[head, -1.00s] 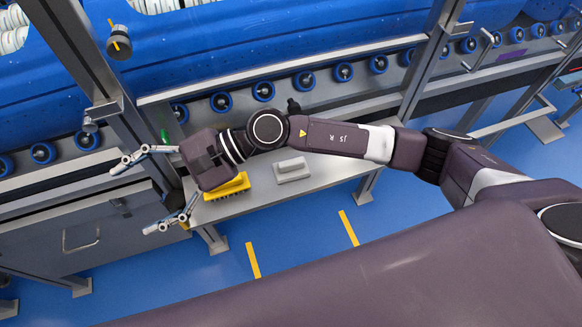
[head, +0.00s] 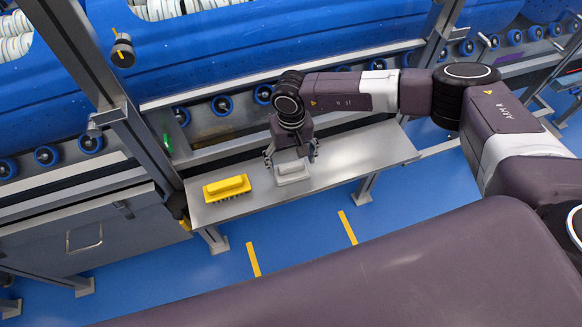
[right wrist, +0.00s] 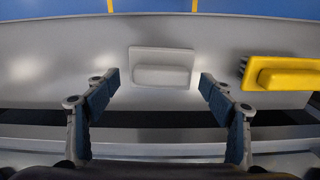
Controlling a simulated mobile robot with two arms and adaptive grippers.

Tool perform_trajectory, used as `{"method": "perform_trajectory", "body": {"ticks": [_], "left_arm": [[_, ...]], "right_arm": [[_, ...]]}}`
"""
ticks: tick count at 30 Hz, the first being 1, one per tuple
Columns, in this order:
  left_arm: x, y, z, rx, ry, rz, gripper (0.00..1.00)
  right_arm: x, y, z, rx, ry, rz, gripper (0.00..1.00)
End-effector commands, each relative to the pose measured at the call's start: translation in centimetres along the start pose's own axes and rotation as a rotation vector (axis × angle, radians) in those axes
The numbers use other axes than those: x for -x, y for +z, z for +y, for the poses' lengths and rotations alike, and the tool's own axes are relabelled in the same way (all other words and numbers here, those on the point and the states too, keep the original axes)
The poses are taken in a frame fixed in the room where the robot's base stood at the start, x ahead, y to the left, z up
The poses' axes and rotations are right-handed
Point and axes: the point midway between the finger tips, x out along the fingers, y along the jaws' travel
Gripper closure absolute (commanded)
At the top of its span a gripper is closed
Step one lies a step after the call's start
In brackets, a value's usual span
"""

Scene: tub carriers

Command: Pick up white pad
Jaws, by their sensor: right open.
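The white pad (head: 291,171) is a pale block with a raised grip, lying on the grey shelf (head: 352,155). In the right wrist view the pad (right wrist: 161,68) lies ahead of and between the spread fingers, touching neither. My right gripper (head: 292,155) is open and points down above the pad, hiding its back part in the head view. In the right wrist view the gripper (right wrist: 160,88) is empty. My left gripper is not in view.
A yellow brush (head: 227,187) lies on the shelf left of the pad; it also shows in the right wrist view (right wrist: 284,74). A metal post (head: 130,110) stands at the shelf's left end. Blue rollers (head: 221,104) line the back. The shelf's right part is clear.

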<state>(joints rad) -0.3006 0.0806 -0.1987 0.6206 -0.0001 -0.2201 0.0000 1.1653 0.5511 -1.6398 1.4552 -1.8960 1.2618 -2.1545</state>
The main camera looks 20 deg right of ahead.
Motion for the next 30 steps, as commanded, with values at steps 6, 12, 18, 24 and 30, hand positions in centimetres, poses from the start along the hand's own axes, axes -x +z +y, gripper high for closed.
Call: {"method": "perform_trajectory", "body": {"ticks": [6,12,18,24,30], "left_arm": [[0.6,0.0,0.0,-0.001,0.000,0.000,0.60],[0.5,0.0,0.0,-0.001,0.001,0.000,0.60],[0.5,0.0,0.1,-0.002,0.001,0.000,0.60],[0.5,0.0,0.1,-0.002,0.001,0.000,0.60],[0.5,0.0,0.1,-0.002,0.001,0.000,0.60]], "right_arm": [[-2.0,0.0,-0.1,0.000,-0.001,0.000,0.25],[-2.1,0.0,-0.1,0.000,-0.002,0.000,0.25],[-2.1,0.0,-0.1,-0.001,-0.002,0.000,0.46],[-2.1,0.0,-0.1,-0.001,-0.002,0.000,0.68],[-2.0,0.0,-0.1,-0.001,-0.003,0.000,0.71]]}}
